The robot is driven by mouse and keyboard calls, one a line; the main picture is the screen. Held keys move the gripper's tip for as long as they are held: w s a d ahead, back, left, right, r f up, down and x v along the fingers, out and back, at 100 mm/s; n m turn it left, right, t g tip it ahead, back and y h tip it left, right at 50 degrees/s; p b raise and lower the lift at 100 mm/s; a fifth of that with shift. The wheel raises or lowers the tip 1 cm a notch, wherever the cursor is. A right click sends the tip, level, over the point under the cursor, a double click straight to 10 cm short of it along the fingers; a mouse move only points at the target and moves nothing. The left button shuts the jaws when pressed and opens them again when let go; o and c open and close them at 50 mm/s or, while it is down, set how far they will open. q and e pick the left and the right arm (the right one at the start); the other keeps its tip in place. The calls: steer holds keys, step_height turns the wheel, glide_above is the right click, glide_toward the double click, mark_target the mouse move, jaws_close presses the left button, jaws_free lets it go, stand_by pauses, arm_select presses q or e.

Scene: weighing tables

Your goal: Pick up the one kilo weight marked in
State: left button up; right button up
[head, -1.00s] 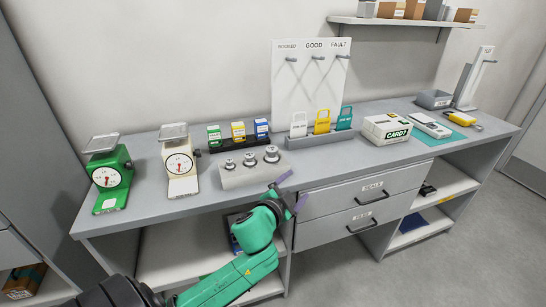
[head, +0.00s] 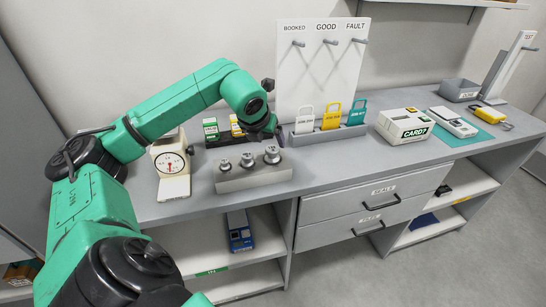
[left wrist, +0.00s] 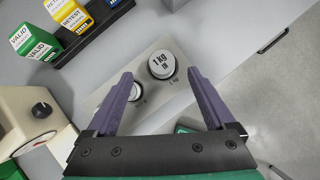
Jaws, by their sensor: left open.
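The one kilo weight (left wrist: 162,64), with a pale top marked "1 kg IN", stands upright in a grey block (left wrist: 185,50). In the head view it is the rightmost and largest weight (head: 272,154) on the block (head: 254,175). My left gripper (left wrist: 160,73) is open, its purple fingers spread to either side of the weight's near edge, with the weight not gripped. In the head view its wrist (head: 262,125) is over the back of the block, and the fingers are mostly hidden. A smaller weight (left wrist: 136,91) is partly covered by the left finger. My right gripper is out of view.
A cream dial scale (head: 172,168) stands left of the block. Behind the block, a black rack (left wrist: 95,32) holds green and yellow boxes. A tag stand (head: 325,134), a CARD? box (head: 404,125) and a drawer unit (head: 370,205) are to the right.

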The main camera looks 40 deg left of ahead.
mark_target(272, 148)
arm_select(q)
steer(key=p+x, duration=0.3)
steer(key=x, duration=0.3)
steer(key=shift+w+f, duration=0.15)
steer(key=shift+f, duration=0.2)
steer(key=shift+w+f, duration=0.2)
steer(key=shift+f, duration=0.25)
steer(key=shift+c, duration=0.3)
steer(key=c, duration=0.6)
jaws_close()
steer(key=shift+w+a+r, duration=0.1)
steer(key=shift+r, duration=0.1)
